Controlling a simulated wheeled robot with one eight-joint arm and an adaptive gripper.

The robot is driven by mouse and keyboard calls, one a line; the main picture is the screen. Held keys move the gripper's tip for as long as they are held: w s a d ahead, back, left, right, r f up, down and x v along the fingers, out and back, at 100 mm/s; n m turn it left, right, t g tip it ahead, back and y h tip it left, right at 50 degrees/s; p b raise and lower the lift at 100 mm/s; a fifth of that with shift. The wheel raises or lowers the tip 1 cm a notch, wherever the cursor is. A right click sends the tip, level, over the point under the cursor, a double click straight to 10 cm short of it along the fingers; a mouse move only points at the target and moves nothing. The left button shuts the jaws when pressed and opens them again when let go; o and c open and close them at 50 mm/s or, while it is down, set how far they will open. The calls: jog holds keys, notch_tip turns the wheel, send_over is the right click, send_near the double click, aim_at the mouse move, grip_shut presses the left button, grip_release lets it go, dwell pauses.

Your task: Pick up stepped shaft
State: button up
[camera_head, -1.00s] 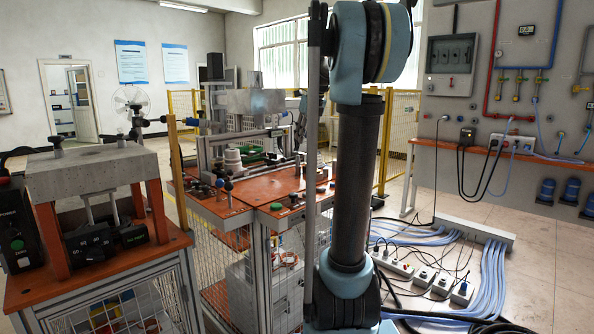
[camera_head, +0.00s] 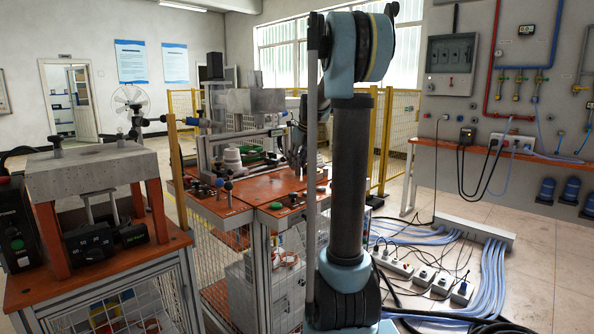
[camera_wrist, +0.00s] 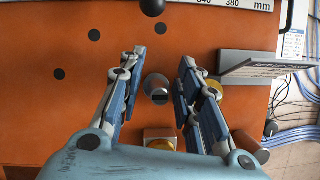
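In the wrist view a grey, round-topped metal part (camera_wrist: 157,87), which looks like the stepped shaft seen from above, stands on the orange tabletop (camera_wrist: 60,110). My gripper (camera_wrist: 161,66) is open over the table, with one finger on each side of this part. Gaps show between the part and both fingers, so it is not clamped. I cannot tell how far down the fingers reach. In the head view my gripper (camera_head: 297,150) is small over the orange bench, partly behind my arm, and the shaft cannot be made out there.
A yellow-based part (camera_wrist: 161,138) lies near the palm. A grey plate-like fixture (camera_wrist: 262,64) stands right of the fingers. A ruler (camera_wrist: 215,3) and a black knob (camera_wrist: 152,6) are at the top. The left tabletop is mostly clear. Cables (camera_wrist: 292,132) run beyond the right edge.

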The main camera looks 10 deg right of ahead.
jog(key=shift+x, duration=1.2)
grip_shut()
jog(key=shift+r, duration=0.1)
